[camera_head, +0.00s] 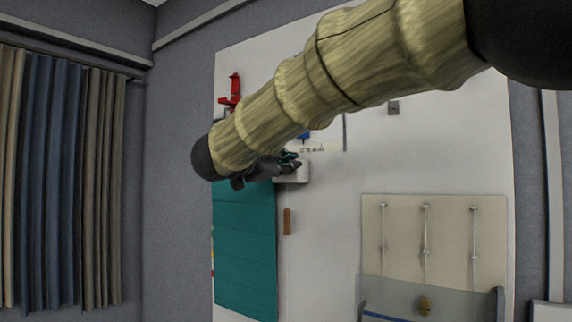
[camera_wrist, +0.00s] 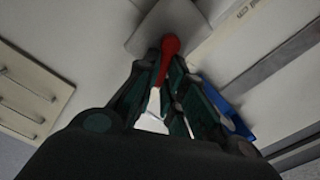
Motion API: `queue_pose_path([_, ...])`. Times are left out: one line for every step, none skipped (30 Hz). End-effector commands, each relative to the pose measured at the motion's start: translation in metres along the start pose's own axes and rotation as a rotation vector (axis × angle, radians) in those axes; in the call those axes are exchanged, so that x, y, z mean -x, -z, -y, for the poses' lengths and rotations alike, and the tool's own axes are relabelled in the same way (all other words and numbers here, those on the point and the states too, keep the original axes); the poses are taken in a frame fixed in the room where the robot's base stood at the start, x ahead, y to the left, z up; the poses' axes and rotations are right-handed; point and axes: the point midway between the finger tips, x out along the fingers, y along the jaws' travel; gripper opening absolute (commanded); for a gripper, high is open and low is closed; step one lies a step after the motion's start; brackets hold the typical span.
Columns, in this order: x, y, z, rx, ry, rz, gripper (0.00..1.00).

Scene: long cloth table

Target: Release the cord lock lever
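The cord lock is a pale housing (camera_head: 297,174) on the white wall board, just above the right top corner of the teal blind (camera_head: 245,245). In the wrist view the housing (camera_wrist: 165,22) lies straight ahead, with a red lever (camera_wrist: 170,45) with a rounded end sticking out from it. My gripper (camera_wrist: 167,62) has its two dark green fingertips on either side of the lever, close together, and looks shut on it. In the head view my gripper (camera_head: 292,161) is at the housing; the lever is hidden there.
A brown wooden toggle (camera_head: 287,221) hangs below the housing. A red fixture (camera_head: 233,90) is on the board at upper left. A beige panel with rods (camera_head: 445,235) stands at right, with a clear screen before it. A blue part (camera_wrist: 228,104) is right of my fingers.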

Motion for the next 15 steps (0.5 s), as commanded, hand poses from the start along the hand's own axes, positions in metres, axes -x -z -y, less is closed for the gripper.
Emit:
queue_pose_path([0.0004, -0.0002, -0.0002, 0.0, -0.001, 0.0, 0.0])
queue_pose_path([0.0004, -0.0002, -0.0002, 0.0, -0.001, 0.0, 0.0])
queue_pose_path([0.0004, -0.0002, -0.0002, 0.0, -0.001, 0.0, 0.0])
queue_pose_path([0.0004, -0.0003, -0.0003, 0.001, -0.001, 0.0, 0.0])
queue_pose_path([0.0005, -0.0003, -0.0003, 0.001, -0.001, 0.0, 0.0])
queue_pose_path([0.0005, -0.0004, -0.0006, -0.001, -0.001, 0.0, 0.0])
queue_pose_path([0.0005, -0.0006, -0.0011, -0.003, -0.001, 0.0, 0.0])
queue_pose_path([0.0005, -0.0009, -0.0016, -0.007, -0.001, 0.0, 0.0])
queue_pose_path([0.0006, -0.0013, -0.0026, -0.015, -0.001, 0.001, 0.0])
queue_pose_path([0.0006, -0.0017, -0.0034, -0.022, -0.001, 0.001, 0.0])
queue_pose_path([0.0007, -0.002, -0.0043, -0.032, -0.001, 0.001, 0.0])
queue_pose_path([0.0008, -0.0025, -0.0054, -0.048, -0.001, 0.001, 0.0])
queue_pose_path([0.001, -0.0028, -0.0061, -0.061, -0.001, 0.001, 0.0])
queue_pose_path([0.001, -0.003, -0.0066, -0.073, -0.001, 0.002, 0.0])
queue_pose_path([0.0009, -0.003, -0.0072, -0.092, -0.001, 0.002, 0.0])
